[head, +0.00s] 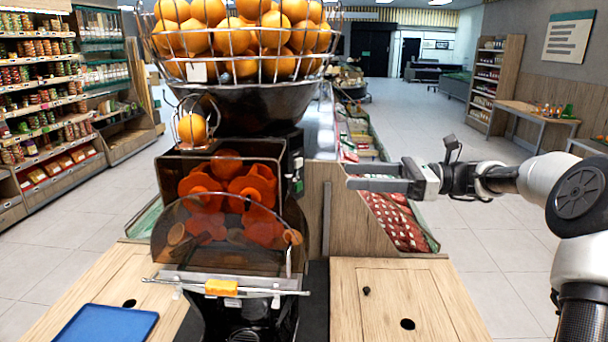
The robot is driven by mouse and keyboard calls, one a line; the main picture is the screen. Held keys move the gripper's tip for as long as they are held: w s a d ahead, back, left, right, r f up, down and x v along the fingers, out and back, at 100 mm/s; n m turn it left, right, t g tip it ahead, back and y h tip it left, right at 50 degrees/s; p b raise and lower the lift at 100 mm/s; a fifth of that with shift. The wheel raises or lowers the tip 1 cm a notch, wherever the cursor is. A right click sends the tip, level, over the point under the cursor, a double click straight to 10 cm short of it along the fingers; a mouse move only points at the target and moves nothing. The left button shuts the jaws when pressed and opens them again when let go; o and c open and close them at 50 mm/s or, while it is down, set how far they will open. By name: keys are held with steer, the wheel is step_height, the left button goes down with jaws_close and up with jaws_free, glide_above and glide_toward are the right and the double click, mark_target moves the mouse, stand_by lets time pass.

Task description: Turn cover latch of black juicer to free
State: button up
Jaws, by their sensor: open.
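The black juicer (232,110) stands in the middle of the head view. Its smoky clear cover (215,235) hangs in front of the orange squeezing drums (228,185). A metal bar with a yellow-orange block (221,288) runs across below the cover. I cannot tell for sure which of these parts is the cover latch. My gripper (352,184) is open and empty, to the right of the juicer and apart from it, with its fingers pointing left.
A wire basket of oranges (245,40) tops the juicer. A wooden counter (385,300) with a round hole lies at the right, and a blue tray (105,325) at the lower left. A wooden panel (345,215) and produce bins (400,222) stand behind my gripper.

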mark_target(298, 174)
steer(key=a, duration=1.2)
steer(key=shift+w, duration=0.2)
steer(key=shift+c, duration=0.2)
steer(key=c, duration=1)
